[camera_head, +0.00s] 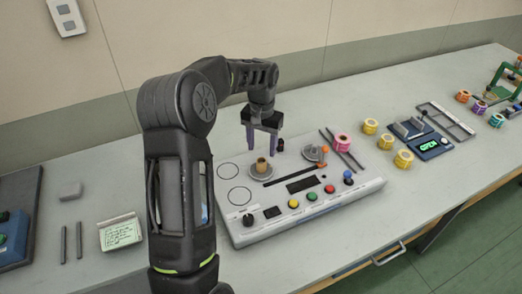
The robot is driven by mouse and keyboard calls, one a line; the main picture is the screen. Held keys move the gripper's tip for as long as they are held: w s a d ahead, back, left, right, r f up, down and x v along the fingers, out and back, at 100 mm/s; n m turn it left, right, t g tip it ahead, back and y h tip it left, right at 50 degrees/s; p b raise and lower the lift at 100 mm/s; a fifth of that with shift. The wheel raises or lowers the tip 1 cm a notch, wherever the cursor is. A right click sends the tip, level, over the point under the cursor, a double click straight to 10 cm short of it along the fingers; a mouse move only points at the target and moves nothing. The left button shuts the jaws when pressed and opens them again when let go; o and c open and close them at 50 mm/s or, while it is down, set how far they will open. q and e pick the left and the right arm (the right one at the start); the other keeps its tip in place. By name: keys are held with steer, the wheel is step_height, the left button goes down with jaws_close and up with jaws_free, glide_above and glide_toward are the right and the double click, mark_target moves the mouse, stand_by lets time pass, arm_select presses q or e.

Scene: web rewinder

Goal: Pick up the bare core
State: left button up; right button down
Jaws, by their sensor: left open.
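The bare core (262,164) is a small tan-brown cylinder standing upright on a round grey disc on the rewinder (330,198), a light grey panel with coloured buttons. My left gripper (262,148) points down with its two fingers apart. In the picture the fingers lie just above and behind the core, one to each side. I cannot tell the exact gap in depth, and nothing is between the fingers. My right gripper is out of view.
A second disc (315,153) with an orange-topped post, two dark rods and a pink roll (342,143) are right of the core. A note card (121,232) lies on the left.

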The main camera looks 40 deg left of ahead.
mark_target(261, 163)
arm_select(q)
steer(key=shift+s+d+r, duration=0.1)
steer(key=shift+s+r, duration=0.05)
steer(key=shift+f+b, duration=0.9)
steer(key=shift+f, duration=0.5)
step_height(261, 163, down, 5)
steer(key=b, duration=0.3)
steer(key=shift+f+b, duration=0.15)
steer(key=shift+b, duration=0.15)
steer(key=shift+c, duration=0.2)
jaws_close()
